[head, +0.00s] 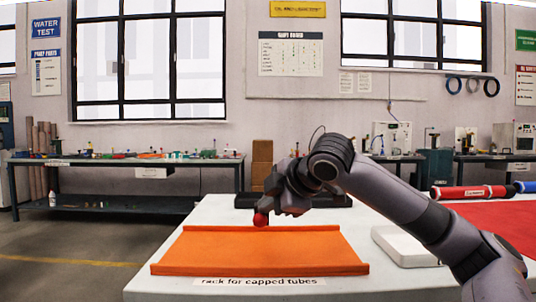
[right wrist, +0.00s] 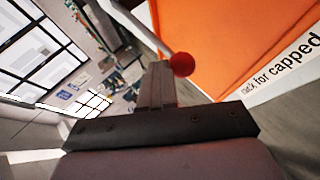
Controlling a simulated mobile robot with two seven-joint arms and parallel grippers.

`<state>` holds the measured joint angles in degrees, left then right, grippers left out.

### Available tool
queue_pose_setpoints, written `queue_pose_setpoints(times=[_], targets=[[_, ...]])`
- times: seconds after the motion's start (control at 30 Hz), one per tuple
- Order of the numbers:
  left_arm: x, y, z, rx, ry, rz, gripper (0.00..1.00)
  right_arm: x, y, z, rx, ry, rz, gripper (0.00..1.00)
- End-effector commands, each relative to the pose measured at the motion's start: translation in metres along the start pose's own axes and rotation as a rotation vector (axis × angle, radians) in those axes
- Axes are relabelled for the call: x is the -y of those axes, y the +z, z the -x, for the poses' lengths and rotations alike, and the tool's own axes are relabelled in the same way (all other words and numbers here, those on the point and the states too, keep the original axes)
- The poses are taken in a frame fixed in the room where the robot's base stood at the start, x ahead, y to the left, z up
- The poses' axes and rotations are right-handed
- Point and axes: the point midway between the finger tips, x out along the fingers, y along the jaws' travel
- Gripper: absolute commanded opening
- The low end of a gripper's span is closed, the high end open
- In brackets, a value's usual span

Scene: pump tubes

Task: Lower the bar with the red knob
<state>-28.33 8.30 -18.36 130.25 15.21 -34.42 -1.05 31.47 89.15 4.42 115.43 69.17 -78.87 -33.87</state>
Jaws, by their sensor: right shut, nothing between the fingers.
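The red knob (head: 260,220) shows at the tip of my right gripper (head: 267,208) in the head view, above the back edge of the orange rack. In the right wrist view the knob (right wrist: 182,64) is just beside the ends of the shut, empty fingers (right wrist: 159,70), to their right; I cannot tell whether they touch. My left gripper is not in view.
The orange rack (head: 262,250), labelled for capped tubes, lies empty on the white table (head: 150,285). A white flat block (head: 405,250) is partly behind my right arm. Red and blue capped tubes (head: 470,192) lie by a red mat (head: 500,222) at right.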

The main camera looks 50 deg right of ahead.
Motion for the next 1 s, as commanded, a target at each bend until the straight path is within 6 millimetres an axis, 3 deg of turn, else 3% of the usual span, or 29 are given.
queue_pose_setpoints(times=[0.2,1.0], targets=[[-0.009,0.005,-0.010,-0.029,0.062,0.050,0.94,0.012,0.002,-0.006,0.004,0.046,0.028,0.00],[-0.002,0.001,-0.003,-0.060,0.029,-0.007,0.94,0.017,0.002,-0.008,0.009,0.052,0.042,0.00]])
